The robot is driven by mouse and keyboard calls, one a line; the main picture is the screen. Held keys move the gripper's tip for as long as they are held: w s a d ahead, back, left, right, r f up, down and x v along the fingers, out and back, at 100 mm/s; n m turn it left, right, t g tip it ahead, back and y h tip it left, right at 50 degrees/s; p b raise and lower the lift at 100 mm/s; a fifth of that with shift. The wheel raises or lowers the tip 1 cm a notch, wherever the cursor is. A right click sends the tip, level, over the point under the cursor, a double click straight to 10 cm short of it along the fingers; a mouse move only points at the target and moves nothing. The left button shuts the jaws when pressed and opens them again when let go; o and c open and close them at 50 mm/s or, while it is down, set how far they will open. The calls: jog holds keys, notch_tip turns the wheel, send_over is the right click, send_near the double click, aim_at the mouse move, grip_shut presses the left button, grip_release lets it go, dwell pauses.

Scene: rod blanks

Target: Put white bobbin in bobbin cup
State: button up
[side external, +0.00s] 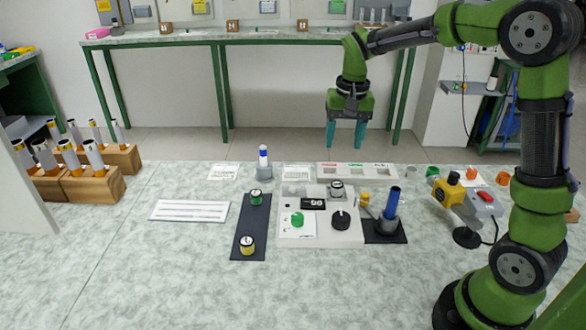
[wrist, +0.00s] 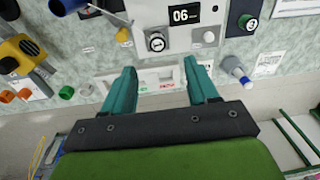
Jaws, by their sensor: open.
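My gripper (side external: 345,140) is open and empty, fingers pointing down, high above the back edge of the worktable. Its teal fingers also show in the wrist view (wrist: 158,78), apart with nothing between them. A small round piece with a pale top and dark band (side external: 336,188) stands at the back of the white console, also in the wrist view (wrist: 157,42). A green-topped spool (side external: 256,197) and a yellow-and-white-topped spool (side external: 247,245) stand on a dark strip. I cannot tell for certain which piece is the white bobbin or which holder is the bobbin cup.
The white console (side external: 290,235) has a display, green knob and black knob. A blue cylinder (side external: 392,203) stands in a grey holder to its right. A blue-and-white bottle-like piece (side external: 263,160), a labelled tray (side external: 325,171) and a yellow device (side external: 450,195) are nearby. The front table is clear.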

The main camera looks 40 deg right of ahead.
jog(key=s+a+r+n+t+y, duration=0.1)
jog(key=s+a+r+n+t, duration=0.1)
jog(key=s+a, duration=0.3)
jog(key=s+a+r+n+t, duration=0.2)
jog(key=s+a+r+t, duration=0.1)
jog(key=s, duration=0.9)
jog(key=shift+a+t+y, duration=0.4)
jog(key=shift+a+t, duration=0.3)
jog(key=shift+a, duration=0.25)
